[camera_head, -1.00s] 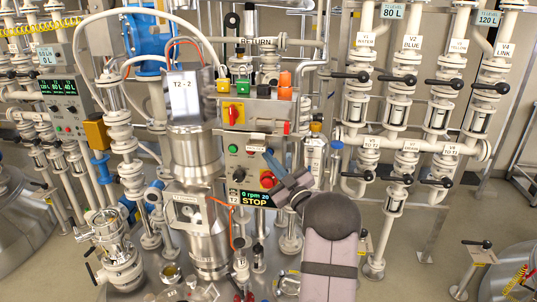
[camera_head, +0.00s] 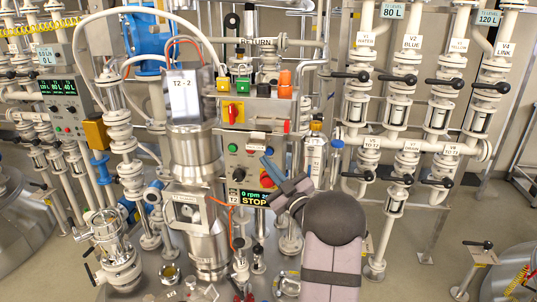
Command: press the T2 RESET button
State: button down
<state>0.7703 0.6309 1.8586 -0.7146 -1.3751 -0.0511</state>
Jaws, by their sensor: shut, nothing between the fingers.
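The T2 control panel (camera_head: 246,164) is a grey box in the middle of the view. No RESET lettering is readable.
Above the panel is a box with a yellow-and-red switch (camera_head: 233,112) and an orange beacon (camera_head: 285,84). The steel T2-2 vessel (camera_head: 194,150) stands close on the left. Valve pipes with black handles (camera_head: 398,179) stand on the right. A bottle (camera_head: 315,150) is just right of the panel.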

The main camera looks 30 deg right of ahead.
jog(key=shift+s+a+b, duration=0.3)
jog(key=shift+s+a, duration=0.75)
jog(key=s+a+f+m+g+h, duration=0.25)
jog(key=a+f+m+g, duration=0.25)
jog(key=a+f+g, duration=0.85)
jog(key=s+a+f+g+y, duration=0.1)
jog(key=s+a+f+g, duration=0.1)
jog(key=s, duration=0.7)
jog(key=s+a+f+g+y, duration=0.1)
jog(key=s+a+f+g, duration=0.2)
jog(key=s+a, duration=0.4)
jog(key=s+a+f+g+y, duration=0.1)
jog(key=s+a+f+g, duration=0.2)
jog(key=s, duration=0.8)
jog(key=shift+s+a+f+p, duration=0.15)
jog(key=shift+a+f+p, duration=0.2)
jog(key=shift+a+f, duration=0.6)
jog(key=shift+a+r, duration=0.1)
jog(key=shift+r, duration=0.05)
